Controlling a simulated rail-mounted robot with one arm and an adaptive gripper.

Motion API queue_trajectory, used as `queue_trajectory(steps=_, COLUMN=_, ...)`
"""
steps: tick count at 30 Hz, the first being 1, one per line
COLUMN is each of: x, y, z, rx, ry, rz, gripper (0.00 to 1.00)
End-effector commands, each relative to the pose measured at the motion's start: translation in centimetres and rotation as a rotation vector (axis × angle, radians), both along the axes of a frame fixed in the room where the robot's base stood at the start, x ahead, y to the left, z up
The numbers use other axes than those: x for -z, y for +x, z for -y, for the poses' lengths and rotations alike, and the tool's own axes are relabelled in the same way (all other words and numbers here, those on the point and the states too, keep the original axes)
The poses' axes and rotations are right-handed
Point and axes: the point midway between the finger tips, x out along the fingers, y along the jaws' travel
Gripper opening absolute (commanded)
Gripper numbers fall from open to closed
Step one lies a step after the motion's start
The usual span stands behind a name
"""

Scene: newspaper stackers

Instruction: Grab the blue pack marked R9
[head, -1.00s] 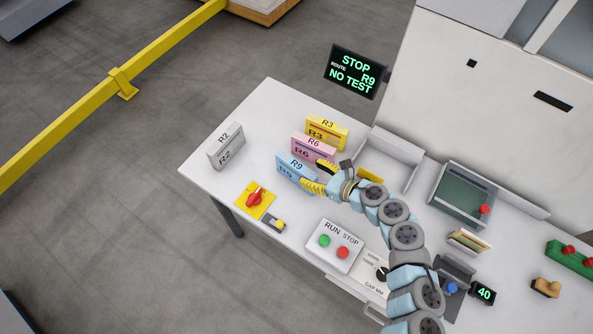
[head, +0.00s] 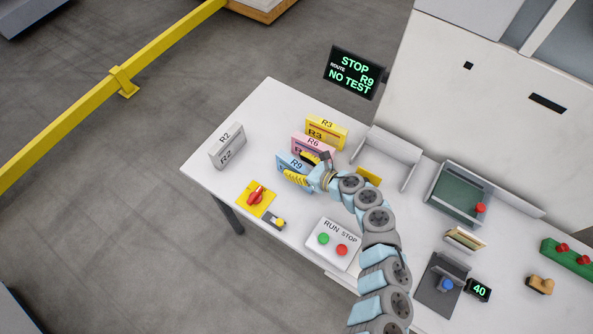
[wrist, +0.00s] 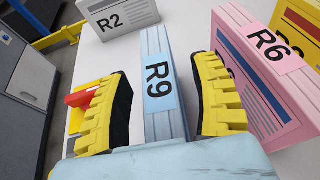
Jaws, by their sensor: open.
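The blue pack marked R9 (head: 291,160) stands upright on the white table, in front of the pink R6 pack. In the wrist view the blue pack (wrist: 158,88) lies between the two yellow fingers of my gripper (wrist: 165,105). The jaws are open, with one finger on each side of the pack. In the head view my gripper (head: 304,172) covers part of the blue pack.
The pink R6 pack (wrist: 262,75) stands close beyond the right finger. The yellow R3 pack (head: 327,129) is behind it. The grey R2 pack (head: 227,147) stands apart at the left. A red knob on a yellow plate (head: 256,195) and a RUN/STOP box (head: 333,243) are nearer the front edge.

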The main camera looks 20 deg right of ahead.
Motion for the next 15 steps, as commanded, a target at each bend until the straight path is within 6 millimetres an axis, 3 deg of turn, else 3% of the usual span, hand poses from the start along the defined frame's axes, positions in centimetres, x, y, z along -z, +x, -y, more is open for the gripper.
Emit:
queue_trajectory(steps=1, x=-0.01, y=0.0, z=0.01, rx=0.0, ry=0.0, rz=0.0, gripper=0.63)
queue_trajectory(steps=6, x=-0.02, y=0.0, z=0.0, rx=0.0, ry=0.0, rz=0.001, gripper=0.14)
queue_trajectory(steps=8, x=-0.02, y=0.0, z=0.0, rx=0.0, ry=0.0, rz=0.001, gripper=0.0)
queue_trajectory(steps=15, x=-0.05, y=0.01, z=0.0, rx=0.0, ry=0.0, rz=0.001, gripper=0.0)
